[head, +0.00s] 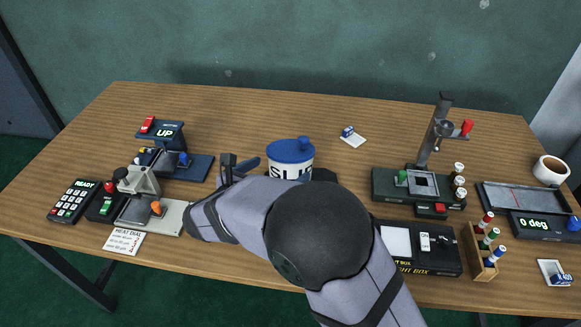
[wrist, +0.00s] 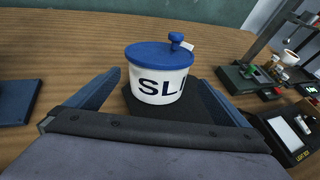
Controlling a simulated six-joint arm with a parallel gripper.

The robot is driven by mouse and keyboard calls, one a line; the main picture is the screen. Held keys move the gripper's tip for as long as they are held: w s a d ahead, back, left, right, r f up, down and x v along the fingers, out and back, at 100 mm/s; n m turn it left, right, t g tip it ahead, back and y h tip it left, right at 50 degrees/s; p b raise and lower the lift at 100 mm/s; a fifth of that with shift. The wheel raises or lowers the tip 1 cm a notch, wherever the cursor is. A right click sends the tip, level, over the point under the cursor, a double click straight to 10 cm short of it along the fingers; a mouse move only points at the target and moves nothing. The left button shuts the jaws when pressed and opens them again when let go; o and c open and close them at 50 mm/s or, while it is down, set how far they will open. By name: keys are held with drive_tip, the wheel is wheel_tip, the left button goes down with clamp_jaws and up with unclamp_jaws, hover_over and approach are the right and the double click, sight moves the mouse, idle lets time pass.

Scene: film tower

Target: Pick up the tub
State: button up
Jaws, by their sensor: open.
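The tub (head: 291,158) is white with dark lettering and a blue lid with a small knob, and it stands upright near the middle of the table. My arm hides its lower part in the head view. In the wrist view the tub (wrist: 158,82) is straight ahead, at the far end of the jaws. My gripper (wrist: 160,95) is open, with one blue finger to the left of the tub and the other to the right, partly hidden behind my gripper's body. I see a gap between the left finger and the tub. In the head view my gripper (head: 250,165) is largely hidden by my arm.
On the left are a keypad (head: 74,200), a press-like device (head: 140,200) and a device reading UP (head: 165,133). On the right are a stand with a column (head: 438,135), a light box (head: 440,258) and a vial rack (head: 484,264). The table behind the tub is mostly clear.

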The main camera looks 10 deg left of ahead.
drive_tip(key=shift+p+x, duration=0.3)
drive_tip(key=shift+x, duration=3.4)
drive_tip(key=shift+a+f, duration=0.1)
drive_tip(key=shift+a, duration=0.05)
drive_tip(key=c, duration=1.3)
drive_tip(key=shift+r, duration=0.2)
